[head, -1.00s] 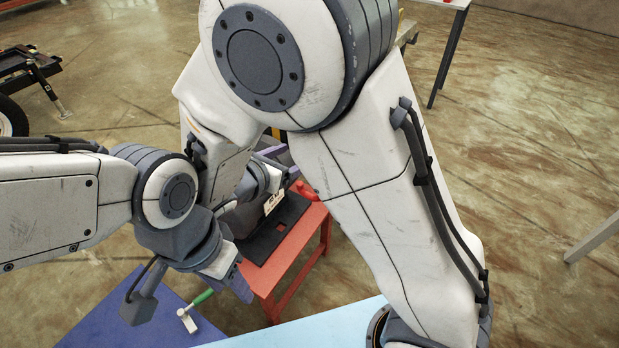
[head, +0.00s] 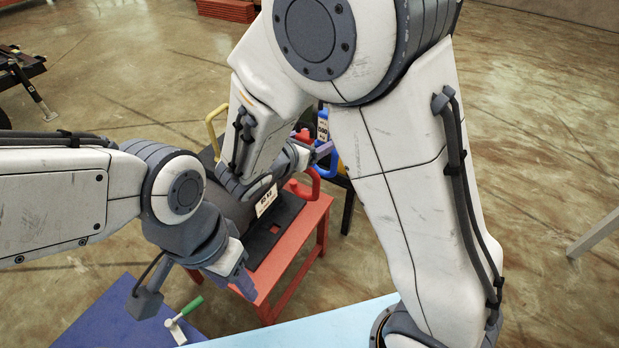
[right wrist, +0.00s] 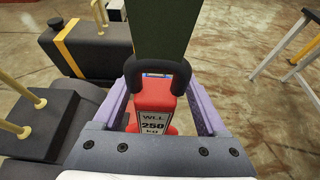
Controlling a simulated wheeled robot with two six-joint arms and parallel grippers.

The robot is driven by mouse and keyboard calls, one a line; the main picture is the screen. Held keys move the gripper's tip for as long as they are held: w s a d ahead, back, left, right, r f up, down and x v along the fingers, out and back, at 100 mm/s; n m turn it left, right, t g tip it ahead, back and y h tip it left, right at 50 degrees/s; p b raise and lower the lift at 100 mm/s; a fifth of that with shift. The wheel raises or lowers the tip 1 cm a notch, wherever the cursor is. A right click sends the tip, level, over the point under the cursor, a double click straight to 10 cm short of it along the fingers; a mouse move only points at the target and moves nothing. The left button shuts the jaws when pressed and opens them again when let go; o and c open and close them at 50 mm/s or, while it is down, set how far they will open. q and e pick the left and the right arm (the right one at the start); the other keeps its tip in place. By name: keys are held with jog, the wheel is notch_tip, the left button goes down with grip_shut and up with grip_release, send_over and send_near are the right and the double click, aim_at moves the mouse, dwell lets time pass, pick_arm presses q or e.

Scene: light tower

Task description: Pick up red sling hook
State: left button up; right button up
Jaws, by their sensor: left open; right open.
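The red sling hook (right wrist: 150,88) shows in the right wrist view as a red body with a white "WLL 250 kg" label. A black shackle joins it to a dark green strap above. My right gripper (right wrist: 158,108) is open, its purple fingers on either side of the hook with gaps visible. The depth between them is hard to judge. In the head view my right gripper (head: 322,150) is partly hidden by my arm; a small red patch beside it may be the hook. My left gripper (head: 243,284) is open and empty, pointing down near the red table.
A red table (head: 290,262) carries a dark weight with a white label (head: 266,200) and a red handle (head: 306,188). A blue-handled weight (head: 323,128) stands behind. A blue surface (head: 110,318) with a green-handled tool (head: 187,309) and a light blue surface (head: 300,330) lie in front.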

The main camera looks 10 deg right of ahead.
jog(key=shift+w+a, duration=0.1)
jog(key=shift+a, duration=0.2)
grip_shut()
jog(key=shift+r, duration=0.2)
